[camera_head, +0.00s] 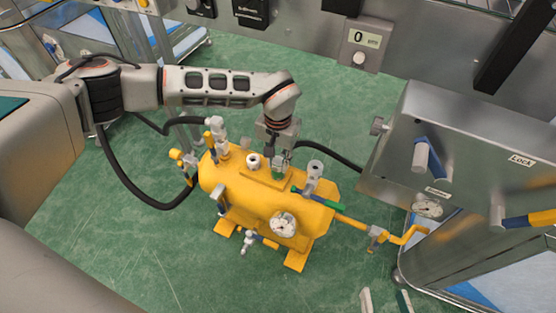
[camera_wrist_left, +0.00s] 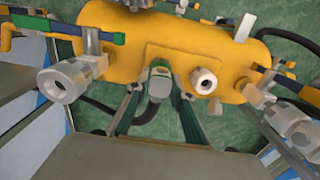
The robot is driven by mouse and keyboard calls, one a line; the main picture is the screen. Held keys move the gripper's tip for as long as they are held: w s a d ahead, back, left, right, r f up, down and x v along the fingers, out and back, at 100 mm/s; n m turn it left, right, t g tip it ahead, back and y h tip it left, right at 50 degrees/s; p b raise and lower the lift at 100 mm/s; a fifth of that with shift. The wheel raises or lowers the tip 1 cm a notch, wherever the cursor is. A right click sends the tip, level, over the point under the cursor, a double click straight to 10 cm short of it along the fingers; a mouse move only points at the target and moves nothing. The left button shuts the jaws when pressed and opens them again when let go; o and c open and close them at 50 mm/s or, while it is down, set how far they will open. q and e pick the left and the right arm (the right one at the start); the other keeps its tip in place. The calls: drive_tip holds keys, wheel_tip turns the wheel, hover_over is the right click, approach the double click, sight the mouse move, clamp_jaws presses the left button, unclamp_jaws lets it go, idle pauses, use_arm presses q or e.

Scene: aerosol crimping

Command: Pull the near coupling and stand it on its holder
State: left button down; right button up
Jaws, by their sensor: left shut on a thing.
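The yellow tank (camera_head: 235,193) stands on the green floor. My left gripper (camera_head: 279,168) reaches down over its far side and is shut on a grey coupling. The coupling (camera_wrist_left: 157,86) shows between the fingers (camera_wrist_left: 158,112) in the left wrist view, with a black hose below it. Whether it touches the tank cannot be told. A short round stub (camera_head: 253,161) stands beside the gripper on the tank's raised pad. It also shows in the left wrist view (camera_wrist_left: 205,80). My right gripper (camera_head: 385,302) shows only as two spread fingertips at the bottom edge. Which fitting is the holder is unclear.
A grey cylindrical fitting (camera_head: 315,168) stands right of my left gripper, close to it. Another fitting (camera_head: 218,127) stands at the tank's left end.

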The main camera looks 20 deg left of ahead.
use_arm(q)
drive_tip(key=shift+r, duration=0.1)
idle(0.4)
idle(0.5)
drive_tip(key=c, duration=1.7)
unclamp_jaws()
wheel_tip(320, 180, up, 12)
drive_tip(key=shift+f, duration=0.15)
